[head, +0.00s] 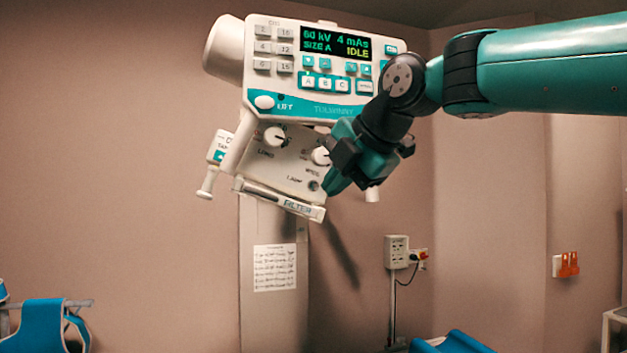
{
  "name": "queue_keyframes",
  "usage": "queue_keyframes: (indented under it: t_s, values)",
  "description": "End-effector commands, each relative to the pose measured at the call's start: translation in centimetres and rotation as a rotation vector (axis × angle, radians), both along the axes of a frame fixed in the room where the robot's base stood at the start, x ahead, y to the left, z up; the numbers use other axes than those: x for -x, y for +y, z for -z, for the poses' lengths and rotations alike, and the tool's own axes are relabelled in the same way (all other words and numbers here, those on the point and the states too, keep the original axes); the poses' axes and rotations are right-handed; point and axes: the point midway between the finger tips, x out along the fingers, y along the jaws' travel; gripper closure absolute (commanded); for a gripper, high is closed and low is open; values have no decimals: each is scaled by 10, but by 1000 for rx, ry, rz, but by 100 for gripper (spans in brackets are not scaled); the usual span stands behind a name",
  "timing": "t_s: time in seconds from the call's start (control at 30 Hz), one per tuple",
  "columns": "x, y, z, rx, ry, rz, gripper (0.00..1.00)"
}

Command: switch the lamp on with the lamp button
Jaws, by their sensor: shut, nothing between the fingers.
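The lamp button (313,186) is a small dark round button on the lower panel of the X-ray head (262,168), beside a label that seems to read LAMP. My gripper (334,184) is shut and empty, its teal fingertips just to the right of the button. I cannot tell whether they touch it or stay in front of the panel. No light from the lamp is visible. Two white knobs (275,136) sit higher on the same panel, the right one (320,156) close to my gripper.
Above is the control console (322,79), its display reading 60 kV, 4 mAs, SIZE A, IDLE. A FILTER slot (290,204) runs along the panel's lower edge. A handle (206,186) sticks out at left. A paper notice (275,267) hangs below.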

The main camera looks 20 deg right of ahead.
Motion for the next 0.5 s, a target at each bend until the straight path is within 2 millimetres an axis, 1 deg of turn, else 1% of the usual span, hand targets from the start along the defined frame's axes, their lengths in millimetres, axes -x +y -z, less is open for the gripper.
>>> queue_keyframes:
  t_s: [0.27, 0.37, 0.5]
  values:
    - [-1, 0, 1, -2, 3, 2, 100]
    - [-7, 0, 0, -2, 5, 2, 100]
    - [-23, 0, -2, -3, 6, 3, 100]
